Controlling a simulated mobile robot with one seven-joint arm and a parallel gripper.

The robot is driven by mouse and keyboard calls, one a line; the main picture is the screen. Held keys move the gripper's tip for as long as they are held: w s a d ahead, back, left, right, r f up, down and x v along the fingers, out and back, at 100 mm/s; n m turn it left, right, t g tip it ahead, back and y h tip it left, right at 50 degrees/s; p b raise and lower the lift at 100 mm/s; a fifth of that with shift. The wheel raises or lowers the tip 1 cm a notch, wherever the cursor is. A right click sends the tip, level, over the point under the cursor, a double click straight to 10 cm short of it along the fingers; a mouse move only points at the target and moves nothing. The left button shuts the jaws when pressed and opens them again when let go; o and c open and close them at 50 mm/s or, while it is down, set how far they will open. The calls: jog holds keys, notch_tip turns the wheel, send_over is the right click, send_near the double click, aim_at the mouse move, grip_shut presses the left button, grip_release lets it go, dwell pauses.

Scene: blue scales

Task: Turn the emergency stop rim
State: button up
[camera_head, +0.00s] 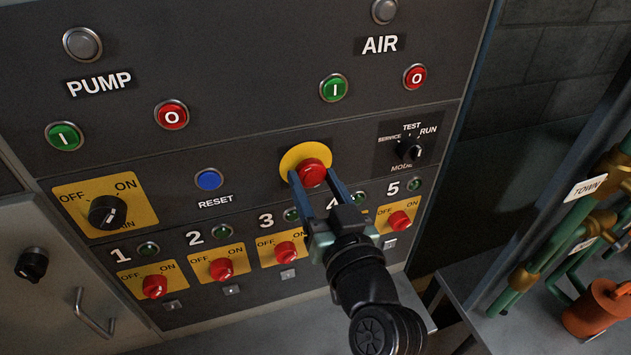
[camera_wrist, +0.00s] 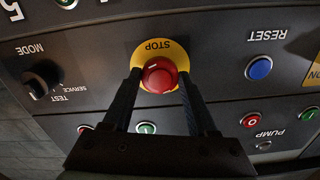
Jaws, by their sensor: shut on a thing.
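The emergency stop is a red mushroom button (camera_head: 312,172) on a yellow round plate (camera_head: 296,157) in the middle of the dark panel. In the wrist view the red button (camera_wrist: 159,75) sits upside down on its yellow plate (camera_wrist: 138,52), which reads STOP. My gripper (camera_head: 320,182) reaches up to it from below, with one finger on each side of the button's rim. In the wrist view my gripper (camera_wrist: 160,88) also straddles the red rim, shut on it. The fingers hide parts of the button's sides.
A blue RESET button (camera_head: 208,180) is to the left, and a black MODE knob (camera_head: 409,149) to the right. Numbered red switches, such as switch 3 (camera_head: 286,249), line the row below. Green and red PUMP and AIR buttons are above. Pipes (camera_head: 560,240) stand at far right.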

jog(key=shift+m, duration=0.4)
jog(key=m, duration=0.2)
jog(key=shift+m+p, duration=0.3)
jog(key=shift+m, duration=0.1)
jog(key=shift+r+m+p, duration=0.1)
jog(key=shift+m+p, duration=0.4)
jog(key=shift+m, duration=1.4)
jog(key=o, duration=1.4)
jog(key=shift+s, duration=0.1)
